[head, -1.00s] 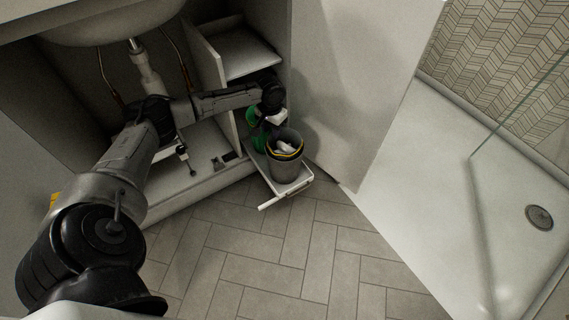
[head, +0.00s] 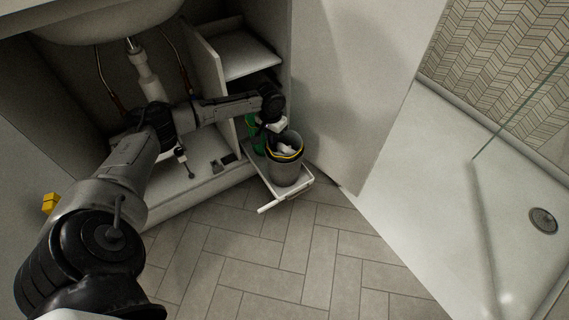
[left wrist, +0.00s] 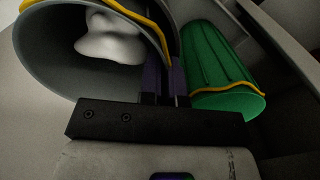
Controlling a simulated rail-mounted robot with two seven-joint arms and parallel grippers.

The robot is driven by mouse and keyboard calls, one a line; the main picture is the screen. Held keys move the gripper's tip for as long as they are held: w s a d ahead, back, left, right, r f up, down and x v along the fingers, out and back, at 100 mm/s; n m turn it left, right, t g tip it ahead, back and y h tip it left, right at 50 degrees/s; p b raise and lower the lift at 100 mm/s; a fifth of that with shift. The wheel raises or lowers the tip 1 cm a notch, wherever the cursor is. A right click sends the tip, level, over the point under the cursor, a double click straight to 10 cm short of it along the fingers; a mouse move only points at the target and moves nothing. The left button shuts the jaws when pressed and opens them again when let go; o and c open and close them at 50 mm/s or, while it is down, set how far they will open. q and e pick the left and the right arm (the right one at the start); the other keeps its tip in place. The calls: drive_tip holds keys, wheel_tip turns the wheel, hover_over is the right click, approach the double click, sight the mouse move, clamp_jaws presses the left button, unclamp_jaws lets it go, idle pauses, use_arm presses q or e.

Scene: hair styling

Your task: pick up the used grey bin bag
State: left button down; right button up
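The used grey bin bag (head: 286,147) lines a grey bin, with a yellow band around its rim and crumpled white waste inside. In the left wrist view the bag (left wrist: 50,45) opens at the upper left, with the white waste in it. My left gripper (head: 274,132) is at the bin's back left rim, pointing down. In the wrist view its dark purple fingers (left wrist: 165,82) are close together at the bag's rim, with a narrow grey strip between them. Whether they grip the rim is not clear. My right gripper is not in view.
The bin stands on a white pull-out tray (head: 269,183) in front of the open cabinet. A green bag with a yellow band (left wrist: 222,75) is close beside the fingers. The cabinet panel (head: 345,90) stands to the right. The tiled floor (head: 270,250) in front is clear.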

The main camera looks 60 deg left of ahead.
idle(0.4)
use_arm(q)
drive_tip(key=shift+r, duration=0.2)
wheel_tip(320, 180, up, 22)
drive_tip(key=p, duration=1.2)
drive_tip(key=shift+r, duration=0.1)
